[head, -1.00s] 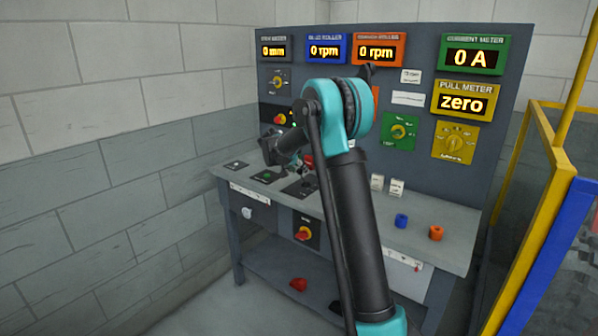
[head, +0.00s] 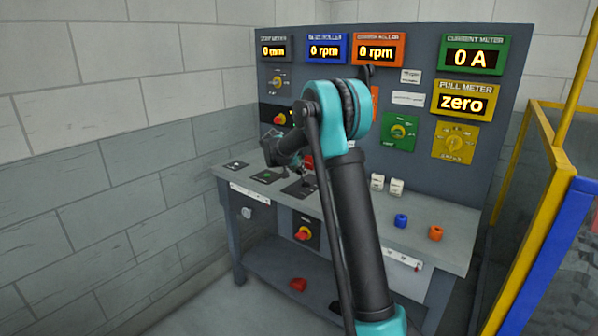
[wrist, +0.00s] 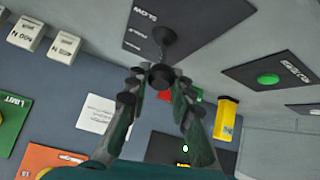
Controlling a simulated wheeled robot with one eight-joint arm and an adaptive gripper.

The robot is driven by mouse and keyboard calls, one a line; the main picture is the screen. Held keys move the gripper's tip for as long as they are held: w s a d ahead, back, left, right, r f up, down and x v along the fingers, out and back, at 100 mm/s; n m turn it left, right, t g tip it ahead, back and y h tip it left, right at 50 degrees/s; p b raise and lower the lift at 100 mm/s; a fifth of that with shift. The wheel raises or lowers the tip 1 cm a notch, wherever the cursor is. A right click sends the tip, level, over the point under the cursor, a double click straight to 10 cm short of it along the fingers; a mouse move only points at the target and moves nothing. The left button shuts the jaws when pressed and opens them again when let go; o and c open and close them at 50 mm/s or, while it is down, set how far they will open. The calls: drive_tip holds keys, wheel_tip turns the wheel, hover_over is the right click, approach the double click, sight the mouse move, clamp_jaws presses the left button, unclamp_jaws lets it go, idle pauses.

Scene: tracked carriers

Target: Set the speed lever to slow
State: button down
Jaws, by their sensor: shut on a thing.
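The speed lever is a black stick with a round knob (wrist: 160,76), rising from a dark plate (wrist: 190,22) in the wrist view. The plate has white lettering; SLOW is legible at the top of the picture and the other words are too small to read surely. My gripper (wrist: 160,80) is shut on the knob, one dark green finger on each side. In the head view the dark plate (head: 297,189) shows on the bench top, but my arm largely hides the lever and the gripper.
A plate with a green button (wrist: 268,79) lies beside the lever plate. A yellow box (wrist: 227,118) and a panel of meters (head: 463,101) stand behind. White blocks (head: 396,187), a blue piece (head: 401,220) and an orange piece (head: 436,233) occupy the bench's right side.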

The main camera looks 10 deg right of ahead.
drive_tip(key=shift+w+d+r+g+y, duration=0.4)
drive_tip(key=shift+w+d+g+y, duration=0.35)
drive_tip(key=shift+d+g, duration=0.1)
drive_tip(key=shift+w+d+r, duration=0.2)
drive_tip(key=shift+w+d, duration=0.2)
drive_tip(key=shift+w, duration=0.1)
drive_tip(key=c, duration=1.3)
unclamp_jaws()
drive_tip(key=v, duration=1.2)
drive_tip(key=shift+d, duration=0.15)
